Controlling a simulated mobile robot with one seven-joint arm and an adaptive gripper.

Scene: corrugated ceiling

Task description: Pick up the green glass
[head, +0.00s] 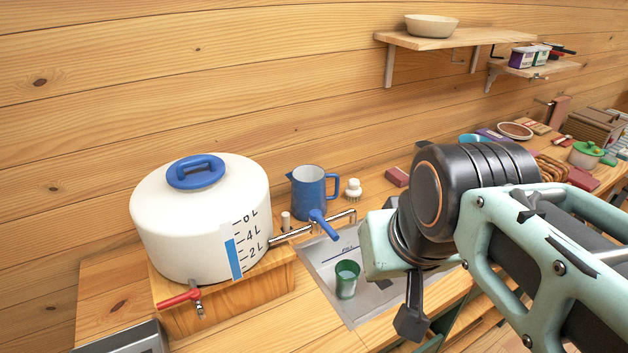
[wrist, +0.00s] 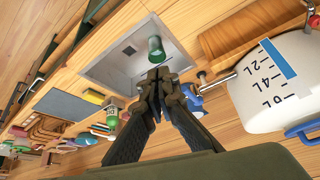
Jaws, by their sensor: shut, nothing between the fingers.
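The green glass (head: 347,280) stands in the metal sink (head: 372,304) in the head view. In the wrist view the glass (wrist: 156,48) shows just beyond my fingertips, apart from them in the picture. My gripper (wrist: 158,77) is shut and empty, its dark fingers together. In the head view my arm covers the right part of the sink, and a dark part of my gripper (head: 412,316) hangs to the right of the glass. The gap in depth between fingertips and glass is hard to tell.
A white water tank (head: 200,225) with a blue lid stands left of the sink on a wooden block. A faucet (head: 310,230) reaches over the sink's back edge. A blue jug (head: 313,193) and a white brush (head: 353,190) stand behind it. Several objects crowd the counter at right.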

